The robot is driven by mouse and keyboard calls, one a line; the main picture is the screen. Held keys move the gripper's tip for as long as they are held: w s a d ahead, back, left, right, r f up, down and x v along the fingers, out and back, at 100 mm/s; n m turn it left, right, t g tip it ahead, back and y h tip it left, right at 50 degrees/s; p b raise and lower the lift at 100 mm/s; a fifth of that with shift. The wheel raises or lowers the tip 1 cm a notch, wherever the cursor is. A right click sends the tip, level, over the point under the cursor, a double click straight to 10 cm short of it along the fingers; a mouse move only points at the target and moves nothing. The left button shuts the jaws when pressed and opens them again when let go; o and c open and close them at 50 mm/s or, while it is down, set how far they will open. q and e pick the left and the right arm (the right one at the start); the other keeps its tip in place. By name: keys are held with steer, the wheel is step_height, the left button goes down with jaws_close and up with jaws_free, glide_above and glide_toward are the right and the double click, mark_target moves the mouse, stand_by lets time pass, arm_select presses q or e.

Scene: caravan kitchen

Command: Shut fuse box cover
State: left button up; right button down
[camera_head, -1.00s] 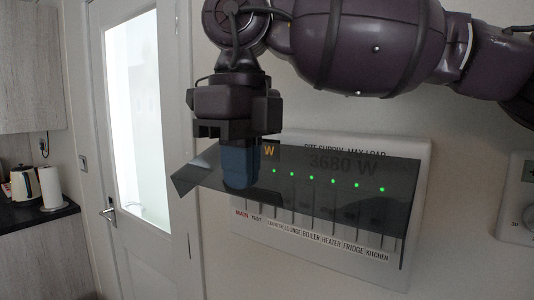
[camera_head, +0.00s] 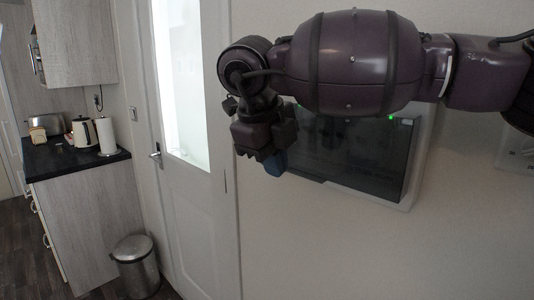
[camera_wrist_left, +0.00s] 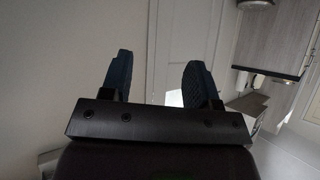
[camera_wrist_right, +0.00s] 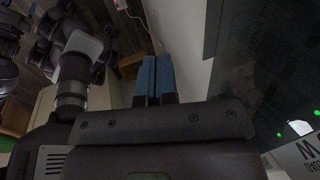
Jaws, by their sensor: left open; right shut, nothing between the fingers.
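The fuse box (camera_head: 424,140) is a white panel on the wall at the right of the head view, partly hidden behind my right arm. Its dark see-through cover (camera_head: 365,165) lies over the panel face; I cannot tell whether it is fully flush. In the right wrist view the cover (camera_wrist_right: 252,50) is a dark sheet at the right, with green lights. My right gripper (camera_head: 275,163) is shut and empty near the cover's left edge; its blue fingers also show in the right wrist view (camera_wrist_right: 153,78). My left gripper (camera_wrist_left: 157,80) is open and empty.
A white door (camera_head: 195,215) stands left of the fuse box. A metal bin (camera_head: 135,266) stands on the floor by a counter (camera_head: 75,160) with a kettle, a paper roll and a toaster. Another white wall unit (camera_head: 515,150) is at the right edge.

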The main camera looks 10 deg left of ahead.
steer(key=w+d+f+t+h+b, duration=0.1)
steer(key=w+d+f+t+h, duration=0.1)
steer(key=w+d+f+t, duration=0.1)
steer(key=shift+w+f, duration=0.75)
steer(key=shift+f, duration=0.4)
